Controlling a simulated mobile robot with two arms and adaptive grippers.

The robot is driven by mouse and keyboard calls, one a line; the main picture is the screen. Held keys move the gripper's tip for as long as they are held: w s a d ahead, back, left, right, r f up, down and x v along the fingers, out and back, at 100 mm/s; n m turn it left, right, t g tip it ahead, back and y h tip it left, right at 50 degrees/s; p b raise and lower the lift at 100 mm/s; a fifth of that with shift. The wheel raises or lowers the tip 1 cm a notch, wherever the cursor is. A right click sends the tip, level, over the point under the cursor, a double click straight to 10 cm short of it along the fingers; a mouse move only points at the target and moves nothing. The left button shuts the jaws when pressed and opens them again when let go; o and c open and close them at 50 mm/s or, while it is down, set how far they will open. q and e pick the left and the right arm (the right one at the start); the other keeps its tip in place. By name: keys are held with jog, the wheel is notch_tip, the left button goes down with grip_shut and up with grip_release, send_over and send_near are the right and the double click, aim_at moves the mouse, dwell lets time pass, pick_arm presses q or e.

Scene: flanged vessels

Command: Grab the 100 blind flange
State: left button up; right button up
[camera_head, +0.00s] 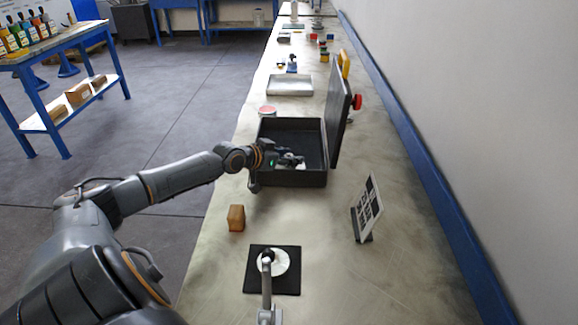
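My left arm reaches in from the left over the near left edge of an open black case (318,180). My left gripper (290,160) is inside the case, low over its floor. Small grey and light parts show at the fingers, too small to tell gripper from contents, or whether anything is held. I cannot make out a flange marked 100. A pale round disc (280,262) lies on a black square mat (290,285) in front of the case, partly hidden by a grey metal piece (267,285). My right gripper is not in view.
The case lid (342,115) stands open on the right. A brown block (236,218) and a tilted black-and-white panel (368,208) stand on the bench nearer me. A red-topped round container (267,111) and a grey tray (290,85) are beyond. A wall bounds the right.

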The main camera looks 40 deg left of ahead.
pick_arm(q)
grip_shut()
jog(key=shift+w+r, duration=0.1)
jog(key=shift+r, duration=0.15)
